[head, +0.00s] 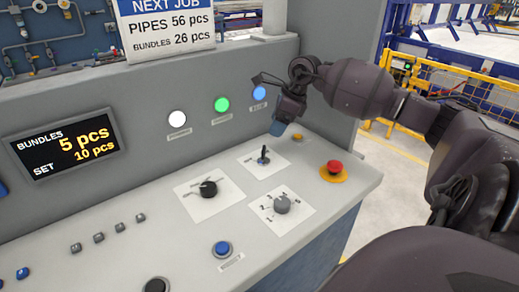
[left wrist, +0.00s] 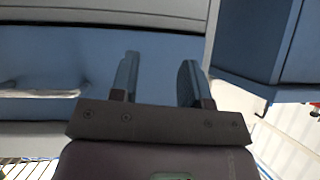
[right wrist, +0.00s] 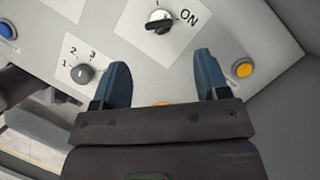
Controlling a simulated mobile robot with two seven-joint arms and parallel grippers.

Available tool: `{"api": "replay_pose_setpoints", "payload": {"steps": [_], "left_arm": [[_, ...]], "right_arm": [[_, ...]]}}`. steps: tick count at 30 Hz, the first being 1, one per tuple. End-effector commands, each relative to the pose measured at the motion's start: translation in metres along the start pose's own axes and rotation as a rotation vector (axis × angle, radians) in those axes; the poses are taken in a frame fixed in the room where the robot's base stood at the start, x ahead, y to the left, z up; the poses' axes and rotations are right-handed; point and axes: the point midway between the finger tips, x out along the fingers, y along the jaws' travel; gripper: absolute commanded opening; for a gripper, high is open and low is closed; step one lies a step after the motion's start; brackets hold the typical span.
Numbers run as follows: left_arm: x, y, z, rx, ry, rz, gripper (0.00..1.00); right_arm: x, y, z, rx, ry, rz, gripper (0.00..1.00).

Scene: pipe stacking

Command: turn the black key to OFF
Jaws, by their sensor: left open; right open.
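The black key (head: 263,155) stands up from a small white plate on the sloped console, between the black knob and the yellow button. In the right wrist view the key switch (right wrist: 158,20) is at the top, with "ON" printed to its right; an OFF label is not readable. My right gripper (head: 278,127) is above the console, behind and slightly right of the key in the head view. In the right wrist view its fingers (right wrist: 162,75) are apart and empty, clear of the key. My left gripper (left wrist: 158,75) is open and empty before a blue panel, outside the head view.
Near the key are a black knob (head: 208,188), a grey 1-2-3 knob (head: 281,204), a yellow button (head: 297,137) and a red emergency stop (head: 334,167). A blue button (head: 222,248) sits toward the front. Lit white, green and blue buttons line the upright panel behind.

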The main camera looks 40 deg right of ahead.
Motion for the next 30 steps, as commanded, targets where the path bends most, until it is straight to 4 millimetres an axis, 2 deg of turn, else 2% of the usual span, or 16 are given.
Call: {"api": "replay_pose_setpoints", "payload": {"steps": [15,21,30], "left_arm": [[0.004,0.001,0.011,0.002,-0.017,0.002,0.43],[0.005,0.002,0.009,0.002,-0.014,0.004,0.43],[0.006,0.002,0.007,0.003,-0.01,0.004,0.43]], "right_arm": [[0.083,0.002,0.001,0.003,-0.004,0.007,0.68],[0.099,0.002,0.001,0.002,-0.005,0.005,0.68],[0.102,0.002,0.001,0.001,-0.004,0.003,0.68]]}}
